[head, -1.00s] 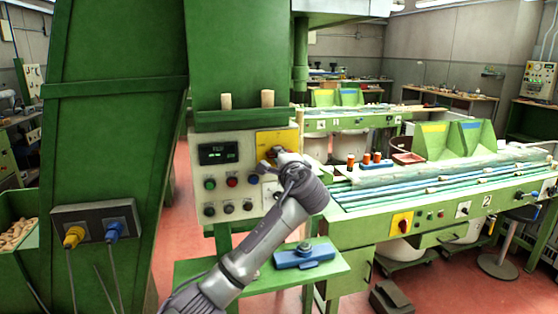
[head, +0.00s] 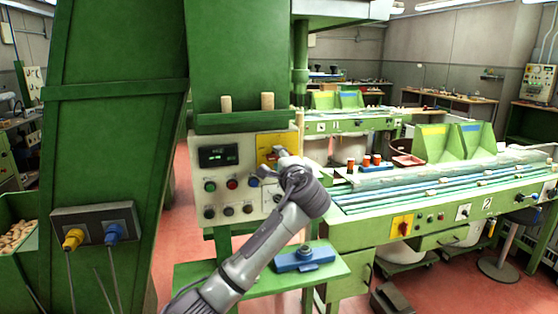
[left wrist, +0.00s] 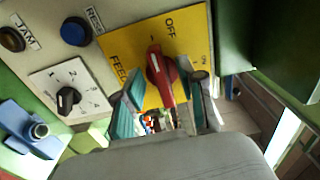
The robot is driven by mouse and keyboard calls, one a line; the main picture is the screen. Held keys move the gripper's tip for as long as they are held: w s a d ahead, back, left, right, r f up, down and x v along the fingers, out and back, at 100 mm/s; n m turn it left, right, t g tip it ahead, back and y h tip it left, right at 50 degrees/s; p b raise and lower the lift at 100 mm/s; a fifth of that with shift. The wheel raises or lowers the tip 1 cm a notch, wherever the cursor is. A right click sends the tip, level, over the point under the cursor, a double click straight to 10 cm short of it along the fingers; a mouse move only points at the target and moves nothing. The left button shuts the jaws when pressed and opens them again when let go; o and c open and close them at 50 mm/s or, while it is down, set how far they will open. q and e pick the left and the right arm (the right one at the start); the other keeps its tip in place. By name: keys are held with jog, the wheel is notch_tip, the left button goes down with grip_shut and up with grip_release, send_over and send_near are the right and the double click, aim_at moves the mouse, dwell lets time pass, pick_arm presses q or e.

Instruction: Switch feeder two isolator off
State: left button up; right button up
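A yellow isolator plate (left wrist: 128,48) with a red rotary handle (left wrist: 160,72) is on the control panel. "OFF" is printed near the handle's upper end; "FEED" is legible, but the rest of that label is hidden. My left gripper (left wrist: 165,112) is open, with its teal-padded fingers apart on either side of the handle's lower end; contact cannot be told. In the head view my left gripper (head: 276,158) covers much of this plate (head: 285,138). Another yellow plate with a red handle (head: 402,226) is on the green bench marked 2. My right gripper is not in view.
The panel (head: 214,181) also has a display, coloured buttons and knobs. A numbered black selector (left wrist: 67,99) and a blue button (left wrist: 76,31) are close to the plate. A green shelf (head: 225,278) with a blue fixture (head: 304,259) is below. A green housing (head: 115,150) stands left.

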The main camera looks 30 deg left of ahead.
pick_arm(q)
jog(key=v, duration=1.1)
jog(key=shift+s+d, duration=0.2)
jog(key=shift+f, duration=0.1)
